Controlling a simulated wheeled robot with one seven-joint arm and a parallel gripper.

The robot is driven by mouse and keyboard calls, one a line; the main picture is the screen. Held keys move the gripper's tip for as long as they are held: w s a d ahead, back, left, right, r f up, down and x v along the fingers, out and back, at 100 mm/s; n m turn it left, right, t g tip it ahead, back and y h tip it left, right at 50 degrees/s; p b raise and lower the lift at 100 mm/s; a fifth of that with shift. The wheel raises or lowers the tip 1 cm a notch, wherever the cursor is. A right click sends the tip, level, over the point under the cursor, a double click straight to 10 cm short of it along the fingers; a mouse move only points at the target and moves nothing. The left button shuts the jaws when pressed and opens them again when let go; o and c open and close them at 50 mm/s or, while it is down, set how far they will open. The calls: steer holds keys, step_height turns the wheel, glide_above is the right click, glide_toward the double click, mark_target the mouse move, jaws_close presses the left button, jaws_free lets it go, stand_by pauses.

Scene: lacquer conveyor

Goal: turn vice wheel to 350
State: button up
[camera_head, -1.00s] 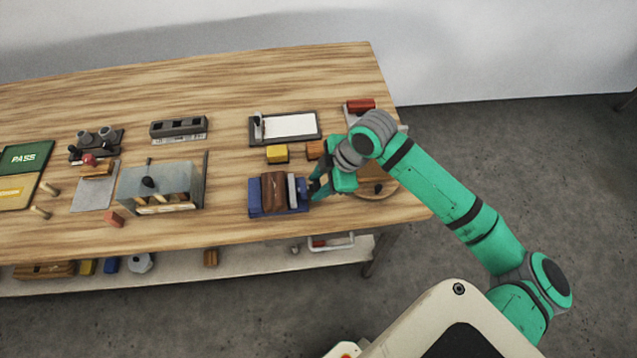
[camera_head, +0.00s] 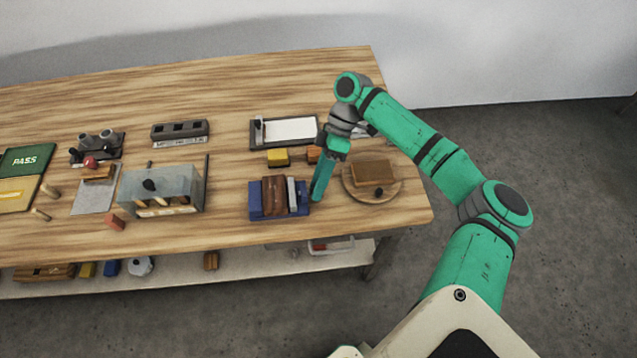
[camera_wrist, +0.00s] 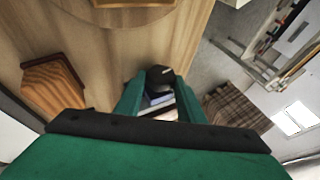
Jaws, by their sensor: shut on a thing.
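The vice (camera_head: 256,211) is blue, with a brown block (camera_head: 273,196) and a pale grey jaw plate, and sits near the front edge of the table. My gripper (camera_head: 317,192) is at the vice's right side and hides its wheel in the head view. In the wrist view, a dark round vice wheel (camera_wrist: 160,76) with a small pale mark shows at my fingertips. My gripper is shut on it. Blue and pale parts of the vice (camera_wrist: 157,100) show between the fingers. The wheel's angle reading cannot be made out.
Just right of my gripper is a round wooden turntable (camera_head: 356,193) with a brown block (camera_head: 373,173) and a dark knob. Behind are a yellow block (camera_head: 278,157) and a framed white board (camera_head: 291,129). A glassy box (camera_head: 160,188) stands to the left.

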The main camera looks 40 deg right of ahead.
steer(key=shift+f+g, duration=0.1)
steer(key=shift+g, duration=0.3)
steer(key=o, duration=1)
steer(key=shift+o, duration=0.2)
steer(key=shift+w+d+y, duration=0.1)
steer(key=shift+y, duration=0.2)
